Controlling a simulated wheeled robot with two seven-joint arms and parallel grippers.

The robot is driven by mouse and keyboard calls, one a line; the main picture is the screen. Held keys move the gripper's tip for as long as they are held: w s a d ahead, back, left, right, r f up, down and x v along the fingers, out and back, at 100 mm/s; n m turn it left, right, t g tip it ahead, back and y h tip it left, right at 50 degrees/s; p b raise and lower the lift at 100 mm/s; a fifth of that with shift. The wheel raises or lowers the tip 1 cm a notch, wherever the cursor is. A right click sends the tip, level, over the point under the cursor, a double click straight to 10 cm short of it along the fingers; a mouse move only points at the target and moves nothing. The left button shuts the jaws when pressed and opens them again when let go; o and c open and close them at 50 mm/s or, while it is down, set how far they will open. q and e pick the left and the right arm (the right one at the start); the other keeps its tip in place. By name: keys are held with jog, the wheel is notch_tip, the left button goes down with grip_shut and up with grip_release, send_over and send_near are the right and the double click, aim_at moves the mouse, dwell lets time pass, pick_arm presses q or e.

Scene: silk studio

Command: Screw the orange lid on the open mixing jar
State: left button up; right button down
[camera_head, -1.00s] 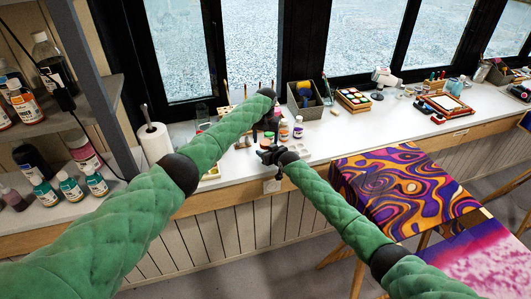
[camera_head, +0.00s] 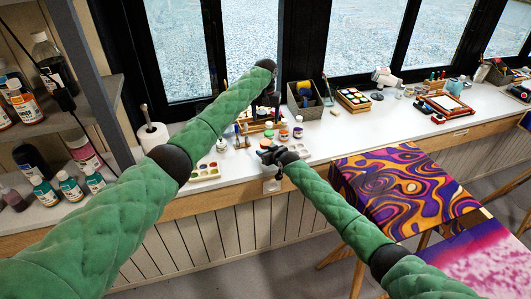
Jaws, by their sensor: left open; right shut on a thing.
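My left gripper (camera_head: 271,88) is open and hangs above the back of the white worktop, in front of the window post. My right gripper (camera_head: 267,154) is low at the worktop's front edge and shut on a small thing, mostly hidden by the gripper. Small paint jars stand just behind it: one with an orange part (camera_head: 284,135), one pale with a coloured label (camera_head: 298,130), and one greenish (camera_head: 269,131). I cannot tell which is the open mixing jar, nor make out the orange lid for certain.
A paint palette (camera_head: 205,172) lies left of my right gripper. A dark bin (camera_head: 304,98) and a box of colours (camera_head: 353,99) stand to the right. The worktop (camera_head: 350,128) has free room right of the jars.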

jog(key=c, duration=0.6)
grip_release()
jog(key=shift+s, duration=0.1)
jog(key=b+v, duration=0.2)
jog(key=v, duration=0.3)
jog(key=shift+s+d, duration=0.2)
jog(key=shift+b+v, duration=0.4)
jog(key=shift+v, duration=0.6)
